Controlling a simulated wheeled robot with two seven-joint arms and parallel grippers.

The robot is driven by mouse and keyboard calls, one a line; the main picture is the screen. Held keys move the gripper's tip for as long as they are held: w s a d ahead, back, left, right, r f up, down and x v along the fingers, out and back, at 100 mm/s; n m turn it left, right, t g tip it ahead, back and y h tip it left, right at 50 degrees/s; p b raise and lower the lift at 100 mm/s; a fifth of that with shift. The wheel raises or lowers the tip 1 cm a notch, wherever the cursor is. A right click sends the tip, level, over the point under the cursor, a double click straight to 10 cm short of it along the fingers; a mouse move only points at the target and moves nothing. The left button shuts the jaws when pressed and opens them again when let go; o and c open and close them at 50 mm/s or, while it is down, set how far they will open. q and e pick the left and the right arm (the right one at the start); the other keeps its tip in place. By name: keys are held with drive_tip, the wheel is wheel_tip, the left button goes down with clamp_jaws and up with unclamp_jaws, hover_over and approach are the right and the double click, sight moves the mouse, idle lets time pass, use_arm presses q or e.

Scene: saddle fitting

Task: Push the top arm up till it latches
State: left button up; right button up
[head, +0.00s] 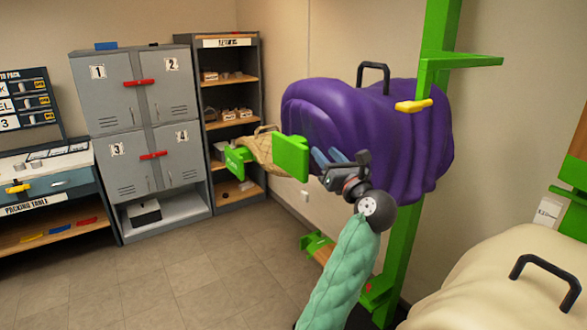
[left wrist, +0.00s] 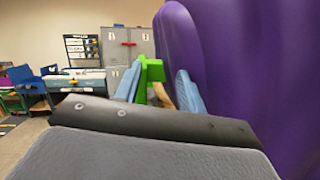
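A green upright post (head: 412,200) stands right of centre. A large purple padded bundle (head: 375,115) with a black handle hangs against it. Left of the bundle is the top arm, with a green end plate (head: 290,157), a tan part and a second green piece (head: 236,160). My left gripper (head: 329,157) is just right of the near plate, in front of the bundle. Its blue fingers are apart and look empty. In the left wrist view a green piece (left wrist: 150,76) shows between the fingertips; contact cannot be told. My right gripper is out of view.
A yellow lever (head: 413,105) is on the post beside the bundle. A lower arm (head: 318,243) sits near the floor. A cream bundle (head: 490,285) with a black handle fills the lower right. Grey lockers (head: 140,110) and shelves stand behind. The left floor is clear.

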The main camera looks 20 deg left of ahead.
sight(300, 164)
use_arm(q)
drive_tip(key=f+n+g, duration=0.1)
drive_tip(key=a+f+n+g, duration=0.1)
drive_tip(key=f, duration=0.1)
drive_tip(key=a+f+n+g, duration=0.1)
drive_tip(key=f, duration=0.1)
drive_tip(key=shift+s+h, duration=0.3)
drive_tip(key=shift+s, duration=0.05)
drive_tip(key=shift+s+a+f+g, duration=0.1)
drive_tip(key=shift+a+f+g, duration=0.1)
drive_tip(key=shift+g, duration=0.2)
drive_tip(key=shift+a+r+n, duration=0.1)
drive_tip(key=shift+r+n, duration=0.1)
drive_tip(key=shift+n, duration=0.1)
drive_tip(key=shift+w+a+p, duration=0.25)
drive_tip(key=shift+p, duration=0.2)
drive_tip(key=p+x, duration=0.3)
drive_tip(key=x, duration=0.2)
drive_tip(key=shift+w+a, duration=0.25)
drive_tip(key=shift+a, duration=0.05)
drive_tip(key=shift+w+a+f, duration=0.1)
drive_tip(key=shift+w+a, duration=0.2)
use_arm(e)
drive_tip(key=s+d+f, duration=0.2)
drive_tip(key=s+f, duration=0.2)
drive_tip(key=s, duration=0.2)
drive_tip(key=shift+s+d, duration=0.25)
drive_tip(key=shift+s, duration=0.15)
use_arm(q)
clamp_jaws()
